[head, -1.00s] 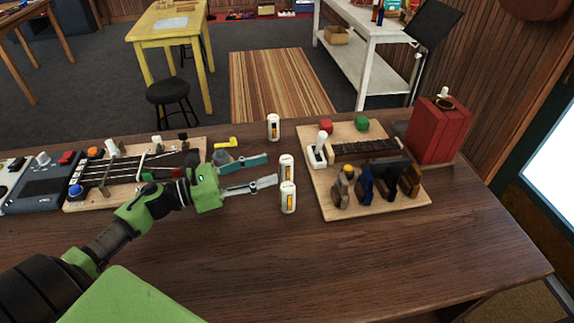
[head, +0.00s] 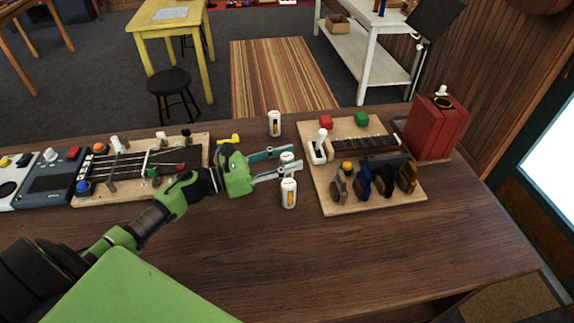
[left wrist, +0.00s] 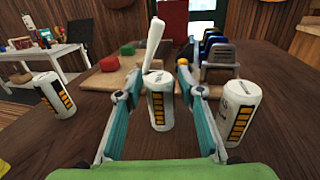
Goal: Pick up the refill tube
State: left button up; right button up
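Three white canisters with orange-striped windows, which look like refill tubes, stand upright on the wooden table. The middle tube (head: 287,157) is partly hidden by my left gripper (head: 297,158), which reaches in from the left. In the left wrist view, that middle tube (left wrist: 160,104) stands between the two teal fingers of my left gripper (left wrist: 162,76). The fingers are open, with a small gap seeming to show on each side. The front tube (head: 289,194) and the back tube (head: 274,124) stand clear of the fingers. My right gripper is out of view.
Right of the tubes lies a wooden board (head: 330,197) with a fretboard, a white-handled piece (head: 319,148) and several dark clamps. An instrument-neck board (head: 195,147) and a yellow piece (head: 229,139) are left. The front table is bare.

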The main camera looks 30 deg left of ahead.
pick_arm(q)
jog(key=c, duration=0.7)
jog(key=shift+r, duration=0.1)
